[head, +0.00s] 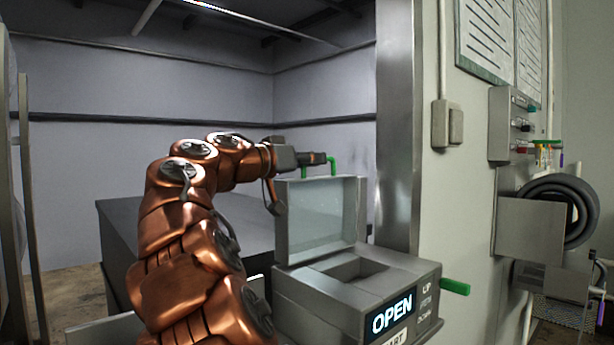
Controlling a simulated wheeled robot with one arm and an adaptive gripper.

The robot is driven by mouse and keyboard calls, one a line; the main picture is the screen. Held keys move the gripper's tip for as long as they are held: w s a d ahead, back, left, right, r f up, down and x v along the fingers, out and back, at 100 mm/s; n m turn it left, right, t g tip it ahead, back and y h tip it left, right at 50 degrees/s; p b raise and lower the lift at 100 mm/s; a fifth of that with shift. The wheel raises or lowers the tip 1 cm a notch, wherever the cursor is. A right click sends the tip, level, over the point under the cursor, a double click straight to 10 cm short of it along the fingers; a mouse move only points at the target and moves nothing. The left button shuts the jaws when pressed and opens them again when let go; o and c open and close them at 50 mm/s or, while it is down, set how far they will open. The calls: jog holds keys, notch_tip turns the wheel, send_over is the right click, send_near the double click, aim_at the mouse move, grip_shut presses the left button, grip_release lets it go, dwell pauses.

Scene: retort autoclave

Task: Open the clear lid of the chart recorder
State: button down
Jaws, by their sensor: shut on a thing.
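The chart recorder appears to be the grey box (345,312) at the lower middle, with a lit "OPEN" sign on its front and a square recess in its top. Its clear lid (322,220), a see-through pane in a grey frame, stands raised, close to upright, over the box. A green handle (333,168) sits on the lid's top edge. My gripper (324,158) is at this handle, shut on it. The exact finger contact is small and partly hidden.
A second green handle (455,287) sticks out from the box's right side. A metal post (398,130) stands close behind the lid. A control box (510,124) and a coiled black hose (562,210) are at the right. A dark block (125,240) lies behind my arm.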

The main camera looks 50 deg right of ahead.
jog(key=shift+s, duration=0.4)
jog(key=c, duration=1.2)
grip_release()
jog(key=shift+a, duration=0.15)
jog(key=w+a, duration=0.1)
jog(key=a, duration=1)
jog(key=shift+w+a, duration=0.15)
jog(key=shift+a, duration=0.25)
